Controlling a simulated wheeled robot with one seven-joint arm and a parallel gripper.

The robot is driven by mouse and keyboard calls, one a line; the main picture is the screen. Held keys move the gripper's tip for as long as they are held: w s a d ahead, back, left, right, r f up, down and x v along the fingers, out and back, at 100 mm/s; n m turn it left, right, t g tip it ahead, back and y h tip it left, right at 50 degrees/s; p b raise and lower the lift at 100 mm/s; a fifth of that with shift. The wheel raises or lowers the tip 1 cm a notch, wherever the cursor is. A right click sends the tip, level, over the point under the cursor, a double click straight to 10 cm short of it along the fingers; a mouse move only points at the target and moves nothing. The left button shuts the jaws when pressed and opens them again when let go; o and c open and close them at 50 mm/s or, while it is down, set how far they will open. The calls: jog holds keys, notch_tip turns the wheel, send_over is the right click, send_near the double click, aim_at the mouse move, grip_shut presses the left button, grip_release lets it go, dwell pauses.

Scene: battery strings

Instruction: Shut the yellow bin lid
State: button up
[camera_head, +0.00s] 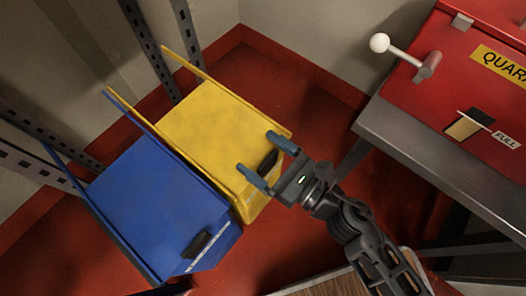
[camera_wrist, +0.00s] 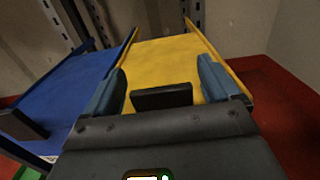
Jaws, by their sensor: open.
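I cannot tell whether the lid is fully seated. My gripper (camera_head: 267,160) is open at the front edge of the lid, its blue fingers on either side of the handle. In the wrist view the handle (camera_wrist: 161,97) shows between the two fingers, with the yellow lid (camera_wrist: 165,58) beyond. I see no clear contact.
A blue bin (camera_head: 150,205) with a black handle stands close against the yellow bin's left side. Metal rack posts (camera_head: 150,45) rise behind. A red quarantine box (camera_head: 450,85) with a white-knobbed lever sits on a grey table (camera_head: 425,155) at right. Red floor is clear between.

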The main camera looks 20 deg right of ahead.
jog(key=v, duration=0.7)
jog(key=shift+s+d, duration=0.2)
jog(key=s+d+r+n+h, duration=0.5)
jog(key=s+r+n, duration=0.3)
jog(key=n, duration=0.7)
jog(key=s+d+r+n+h, duration=0.5)
jog(key=s+n, duration=0.5)
jog(key=n, duration=0.4)
notch_tip(320, 180, up, 26)
jog(key=p, duration=2.5)
jog(key=shift+f+p, duration=0.25)
jog(key=shift+p, duration=0.1)
jog(key=shift+a, duration=0.1)
